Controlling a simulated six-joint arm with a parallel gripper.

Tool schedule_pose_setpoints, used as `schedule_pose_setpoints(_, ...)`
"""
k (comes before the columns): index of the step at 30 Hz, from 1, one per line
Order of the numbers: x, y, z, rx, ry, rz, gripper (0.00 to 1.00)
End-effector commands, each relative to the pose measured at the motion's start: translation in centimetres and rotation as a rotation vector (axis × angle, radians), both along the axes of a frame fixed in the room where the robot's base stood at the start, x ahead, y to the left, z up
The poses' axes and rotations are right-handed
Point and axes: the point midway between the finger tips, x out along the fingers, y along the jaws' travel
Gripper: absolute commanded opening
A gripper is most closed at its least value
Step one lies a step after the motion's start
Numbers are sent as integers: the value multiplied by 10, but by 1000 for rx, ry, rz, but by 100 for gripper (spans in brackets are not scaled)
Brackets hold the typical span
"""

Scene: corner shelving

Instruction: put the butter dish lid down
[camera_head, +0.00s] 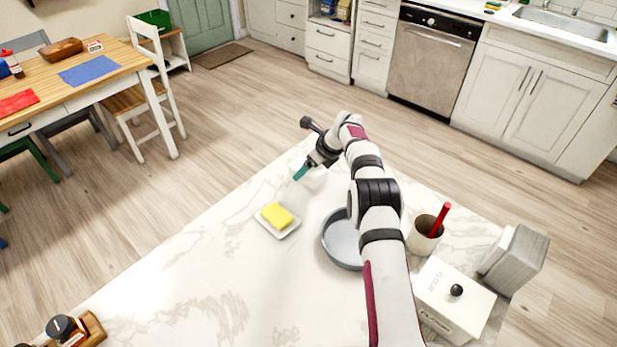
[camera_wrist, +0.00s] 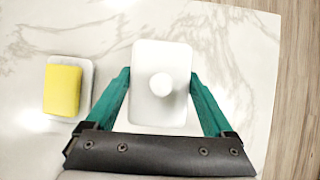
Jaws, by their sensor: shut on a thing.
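The butter dish lid (camera_wrist: 145,108) is white with a round knob on top. It sits between the two teal fingers of my gripper (camera_wrist: 161,95) in the wrist view, with the fingers against its sides. In the head view the lid (camera_head: 313,178) is partly hidden behind my gripper (camera_head: 301,172), near the far edge of the marble counter. I cannot tell whether the lid touches the counter. The white butter dish base (camera_head: 289,231) carries a yellow block of butter (camera_head: 277,215). In the wrist view the butter (camera_wrist: 62,90) is left of the lid, apart from it.
A grey pan (camera_head: 341,243) stands beside the butter dish, close under my arm. A crock with a red utensil (camera_head: 424,236), a white lidded box (camera_head: 452,299) and grey books (camera_head: 517,262) stand at the right.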

Motion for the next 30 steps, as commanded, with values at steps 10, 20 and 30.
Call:
schedule_pose_setpoints(10, 0, 0, -40, -1, 0, 0, 21)
schedule_pose_setpoints(20, 0, 0, -42, -1, 1, 0, 100)
schedule_pose_setpoints(30, -6, -7, -21, -1, -1, 0, 100)
